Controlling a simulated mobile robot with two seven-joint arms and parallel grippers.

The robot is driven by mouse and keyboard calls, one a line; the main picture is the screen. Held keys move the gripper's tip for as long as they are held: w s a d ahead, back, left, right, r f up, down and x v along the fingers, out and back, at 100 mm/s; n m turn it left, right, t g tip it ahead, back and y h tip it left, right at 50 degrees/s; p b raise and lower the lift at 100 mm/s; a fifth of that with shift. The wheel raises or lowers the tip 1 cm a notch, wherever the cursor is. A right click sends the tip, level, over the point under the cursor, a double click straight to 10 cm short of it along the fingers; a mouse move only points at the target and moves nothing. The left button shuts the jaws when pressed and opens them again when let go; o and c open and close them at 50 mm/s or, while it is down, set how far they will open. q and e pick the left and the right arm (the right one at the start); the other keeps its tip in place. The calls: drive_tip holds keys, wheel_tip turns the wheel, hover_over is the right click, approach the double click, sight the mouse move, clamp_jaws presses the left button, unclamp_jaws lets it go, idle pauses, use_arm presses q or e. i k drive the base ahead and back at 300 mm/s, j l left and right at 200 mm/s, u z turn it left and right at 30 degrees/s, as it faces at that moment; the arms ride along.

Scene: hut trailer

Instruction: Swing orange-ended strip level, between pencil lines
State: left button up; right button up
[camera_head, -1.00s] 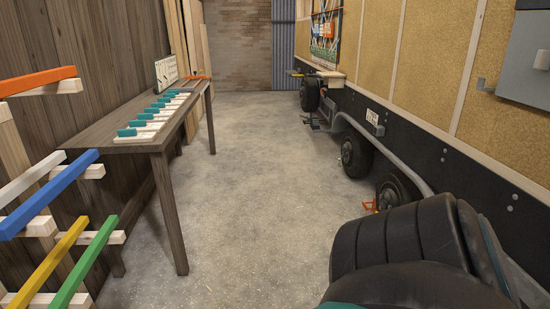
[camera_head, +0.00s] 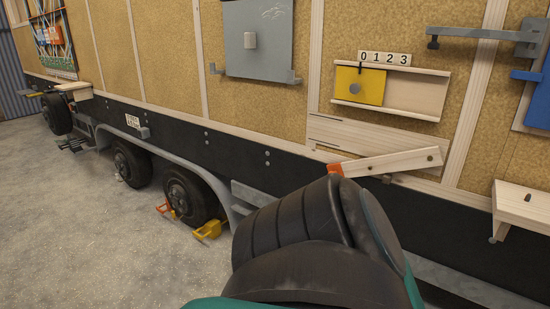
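The orange-ended strip (camera_head: 390,163) is a pale wooden bar on the trailer's side wall, right of centre in the head view. It is tilted, with its orange end (camera_head: 335,169) at the left and lower than its right end. A dark round fixing shows near the right end. A pale board (camera_head: 352,136) with thin dark lines lies on the wall just above and behind it; I cannot tell whether these are the pencil lines. My large dark arm part is in front, just below the orange end. Neither gripper is in view.
A yellow panel (camera_head: 360,86) in a pale frame sits above the strip, under a 0123 number plate (camera_head: 385,58). A grey panel (camera_head: 258,40) is further left. A small pale shelf (camera_head: 522,206) juts out at the right. Wheels (camera_head: 190,197) and clear concrete floor (camera_head: 80,230) lie to the left.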

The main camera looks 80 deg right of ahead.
sight(429, 157)
drive_tip(key=z, duration=3.3)
